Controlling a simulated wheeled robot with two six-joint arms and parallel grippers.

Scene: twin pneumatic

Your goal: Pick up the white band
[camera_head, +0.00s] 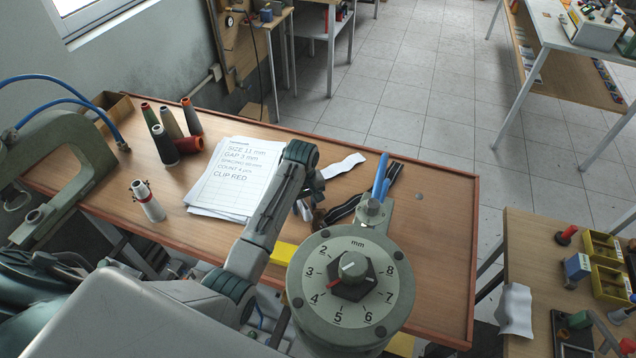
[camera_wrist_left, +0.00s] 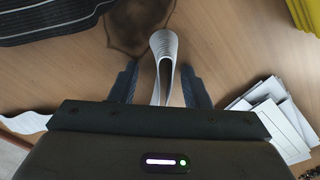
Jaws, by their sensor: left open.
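My left gripper (camera_head: 316,190) is low over the wooden table (camera_head: 440,225), left of the dial's top. In the left wrist view, the gripper (camera_wrist_left: 158,84) is open. A white band (camera_wrist_left: 163,44), folded into a narrow standing loop, lies between its two dark fingers, with a gap on each side. The band's lower part is hidden behind the gripper body. My right gripper is not in view.
A large dial (camera_head: 350,278) stands close in front. A wavy white strip (camera_head: 343,166), dark striped strips (camera_head: 343,209) and white cards (camera_wrist_left: 275,115) lie nearby. Thread cones (camera_head: 190,116) and a paper sheet (camera_head: 232,172) are left. The table's right side is clear.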

